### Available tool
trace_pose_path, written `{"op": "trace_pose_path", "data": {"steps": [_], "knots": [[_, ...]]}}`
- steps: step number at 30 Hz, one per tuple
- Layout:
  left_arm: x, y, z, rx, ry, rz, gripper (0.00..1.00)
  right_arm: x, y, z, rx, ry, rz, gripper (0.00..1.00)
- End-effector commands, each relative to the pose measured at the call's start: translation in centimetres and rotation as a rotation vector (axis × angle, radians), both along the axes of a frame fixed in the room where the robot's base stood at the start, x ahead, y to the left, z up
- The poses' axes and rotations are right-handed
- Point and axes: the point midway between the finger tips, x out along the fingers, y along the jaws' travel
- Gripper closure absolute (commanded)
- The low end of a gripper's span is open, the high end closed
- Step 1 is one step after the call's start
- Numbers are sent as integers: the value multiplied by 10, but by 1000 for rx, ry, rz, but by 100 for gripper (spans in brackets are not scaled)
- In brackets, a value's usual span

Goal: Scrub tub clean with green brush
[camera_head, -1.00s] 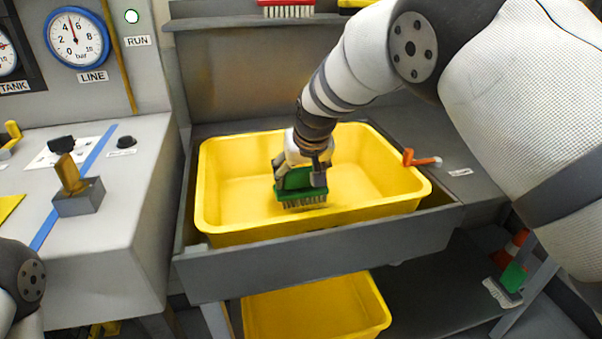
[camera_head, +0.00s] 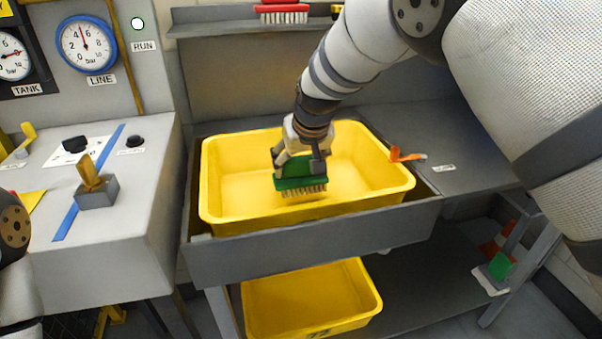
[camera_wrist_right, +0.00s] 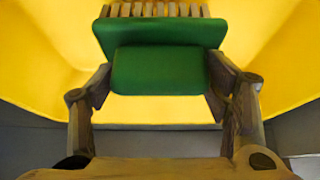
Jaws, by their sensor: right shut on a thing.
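The yellow tub (camera_head: 385,199) sits in the grey sink frame in the head view. Its yellow walls also fill much of the right wrist view (camera_wrist_right: 270,60). My right gripper (camera_head: 300,165) reaches down into the tub and is shut on the green brush (camera_head: 302,184). The brush's pale bristles face down, low inside the tub; I cannot tell if they touch the floor. In the right wrist view the green handle (camera_wrist_right: 160,70) sits between the two fingers (camera_wrist_right: 162,95). My left gripper is out of view; only part of that arm shows at the left edge.
A red brush (camera_head: 283,14) lies on the back shelf. A second yellow tub (camera_head: 313,320) is on the lower shelf. A grey console with a yellow lever (camera_head: 91,174) stands at the left.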

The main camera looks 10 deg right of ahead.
Motion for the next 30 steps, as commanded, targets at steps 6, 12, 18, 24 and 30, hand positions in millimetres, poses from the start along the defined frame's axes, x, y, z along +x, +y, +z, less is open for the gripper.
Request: {"op": "trace_pose_path", "data": {"steps": [6, 12, 18, 24, 30], "knots": [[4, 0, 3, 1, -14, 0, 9, 0, 0, 22, 1, -1, -1, 60], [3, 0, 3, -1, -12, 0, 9, 0, 0, 22, 0, 1, -1, 60], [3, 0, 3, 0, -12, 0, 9, 0, 0, 28, 1, -1, -1, 60], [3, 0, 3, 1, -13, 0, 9, 0, 0, 50, 0, -2, 0, 60], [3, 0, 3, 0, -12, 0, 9, 0, 0, 52, 0, 1, 0, 60]]}}
